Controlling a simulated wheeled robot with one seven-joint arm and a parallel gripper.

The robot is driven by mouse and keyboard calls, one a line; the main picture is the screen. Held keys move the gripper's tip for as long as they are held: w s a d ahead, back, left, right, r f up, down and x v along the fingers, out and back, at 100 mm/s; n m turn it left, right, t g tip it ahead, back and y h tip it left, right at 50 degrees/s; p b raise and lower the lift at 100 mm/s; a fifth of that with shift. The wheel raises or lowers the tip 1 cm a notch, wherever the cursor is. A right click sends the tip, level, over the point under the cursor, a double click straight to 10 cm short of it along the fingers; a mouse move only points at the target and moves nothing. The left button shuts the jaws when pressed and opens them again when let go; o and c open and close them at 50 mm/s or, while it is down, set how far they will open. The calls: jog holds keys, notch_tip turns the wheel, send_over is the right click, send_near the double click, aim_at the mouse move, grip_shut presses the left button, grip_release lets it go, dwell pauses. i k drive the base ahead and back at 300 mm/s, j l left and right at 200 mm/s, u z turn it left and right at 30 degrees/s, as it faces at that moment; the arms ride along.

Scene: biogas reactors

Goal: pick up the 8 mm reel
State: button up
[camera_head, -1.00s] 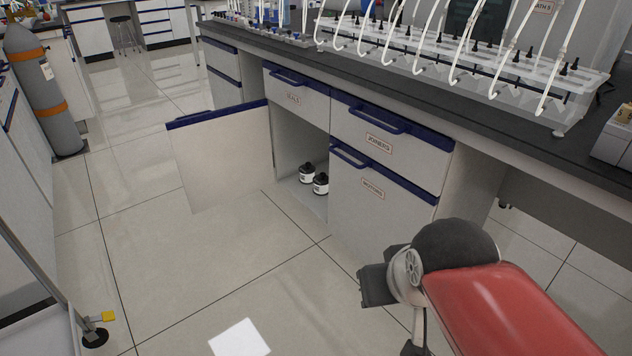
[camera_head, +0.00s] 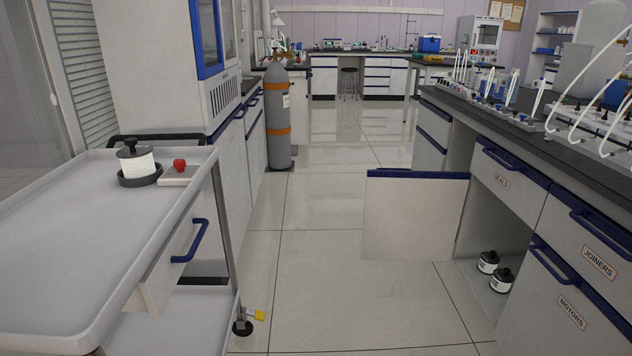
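I cannot make out a reel labelled 8 mm in the head view. My gripper is out of view. On the right bench, an upper drawer labelled SEALS (camera_head: 507,184), a drawer labelled JOINERS (camera_head: 590,245) and a lower one labelled MOTORS (camera_head: 566,318) are all shut. The cabinet door (camera_head: 415,218) below the SEALS drawer stands open. Two small black-and-white containers, one farther back (camera_head: 488,262) and one nearer (camera_head: 502,281), stand on the cabinet floor. Whether either is a reel, I cannot tell.
A grey trolley (camera_head: 75,222) stands at the left, with a white-and-black jar (camera_head: 136,160) in a dark ring and a red button on a pale block (camera_head: 179,171). A gas cylinder (camera_head: 277,118) stands beyond it. The floor (camera_head: 330,270) between trolley and open door is clear.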

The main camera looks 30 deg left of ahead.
aim_at(137, 161)
jog(key=u, duration=2.2)
